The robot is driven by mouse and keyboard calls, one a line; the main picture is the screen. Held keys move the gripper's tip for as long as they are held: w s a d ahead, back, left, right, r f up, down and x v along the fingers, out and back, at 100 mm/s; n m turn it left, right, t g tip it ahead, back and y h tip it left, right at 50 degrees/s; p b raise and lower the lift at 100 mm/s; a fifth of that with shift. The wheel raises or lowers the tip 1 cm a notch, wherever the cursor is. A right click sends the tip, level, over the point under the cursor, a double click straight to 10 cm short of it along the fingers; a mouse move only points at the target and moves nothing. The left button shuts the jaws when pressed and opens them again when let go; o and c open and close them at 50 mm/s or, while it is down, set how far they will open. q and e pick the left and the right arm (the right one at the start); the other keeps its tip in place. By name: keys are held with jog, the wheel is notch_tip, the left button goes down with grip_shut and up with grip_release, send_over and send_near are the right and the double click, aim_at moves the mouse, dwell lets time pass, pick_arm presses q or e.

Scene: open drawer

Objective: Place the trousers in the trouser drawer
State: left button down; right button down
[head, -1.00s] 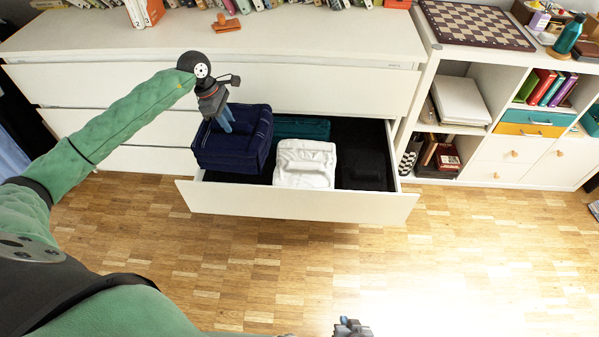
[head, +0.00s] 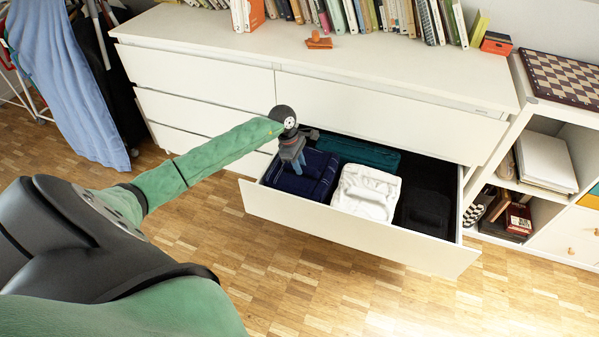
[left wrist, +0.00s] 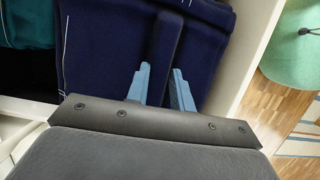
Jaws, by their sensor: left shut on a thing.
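The dark blue folded trousers (head: 316,176) lie in the left end of the open white drawer (head: 360,238), beside a white folded garment (head: 366,192). My left gripper (head: 298,167) comes from above and is shut on the trousers. In the left wrist view, the blue-grey fingers (left wrist: 161,75) stand on either side of a raised fold of the navy cloth (left wrist: 95,60). The bottom of the trousers is hidden by the drawer front. My right gripper is not in view.
A teal garment (head: 358,153) lies at the back of the drawer and a black one (head: 424,212) at the right. A shelf unit stands to the right. Books and an orange object (head: 319,41) are on the dresser top. Wooden floor is clear in front.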

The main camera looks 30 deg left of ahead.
pick_arm(q)
jog(key=shift+f, duration=1.95)
jog(key=c, duration=1.2)
grip_release()
jog(key=shift+f, duration=0.1)
